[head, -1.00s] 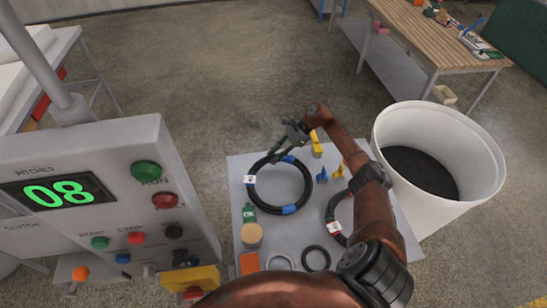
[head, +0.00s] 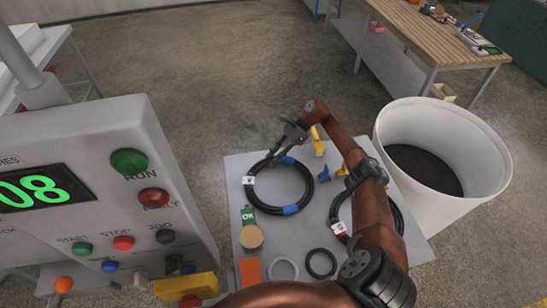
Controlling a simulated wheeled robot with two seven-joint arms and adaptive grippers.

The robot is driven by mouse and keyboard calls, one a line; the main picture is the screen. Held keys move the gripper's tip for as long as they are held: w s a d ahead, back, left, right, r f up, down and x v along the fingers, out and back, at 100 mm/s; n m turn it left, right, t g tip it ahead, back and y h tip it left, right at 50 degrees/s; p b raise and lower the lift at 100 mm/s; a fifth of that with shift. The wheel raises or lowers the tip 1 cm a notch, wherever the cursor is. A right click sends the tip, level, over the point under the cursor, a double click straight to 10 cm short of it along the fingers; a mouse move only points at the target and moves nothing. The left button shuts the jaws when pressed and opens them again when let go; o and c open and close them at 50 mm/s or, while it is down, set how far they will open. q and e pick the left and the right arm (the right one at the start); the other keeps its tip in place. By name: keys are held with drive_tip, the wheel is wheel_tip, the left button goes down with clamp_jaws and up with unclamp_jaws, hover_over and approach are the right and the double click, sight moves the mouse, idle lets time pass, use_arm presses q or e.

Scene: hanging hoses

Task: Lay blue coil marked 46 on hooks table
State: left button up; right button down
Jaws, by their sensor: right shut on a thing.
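A black hose coil with blue bands (head: 252,199) lies on a grey table (head: 236,166). It has a white tag (head: 249,181) at its left; I cannot read the number. My right gripper (head: 277,152) reaches in over the table's far side and is shut on the coil's far edge. The coil looks flat on the table or very near it. A second black coil (head: 402,215) with a white and red tag (head: 338,229) lies to the right, partly hidden under my right arm. My left gripper is not in view.
A control panel (head: 100,190) stands close on the left. A white bin (head: 480,190) stands right of the table. A green OK card (head: 248,215), an orange card (head: 250,271), a grey ring (head: 283,269) and a black ring (head: 321,263) lie nearer. A wooden bench (head: 415,35) stands beyond.

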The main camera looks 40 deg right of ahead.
drive_tip(key=c, duration=1.5)
unclamp_jaws()
drive_tip(key=s+d+r, duration=0.1)
drive_tip(key=d+r, duration=0.3)
drive_tip(key=r, duration=0.4)
drive_tip(key=s+d+r, duration=0.1)
drive_tip(key=d+r, duration=0.3)
drive_tip(key=r, duration=0.3)
drive_tip(key=shift+r, duration=0.4)
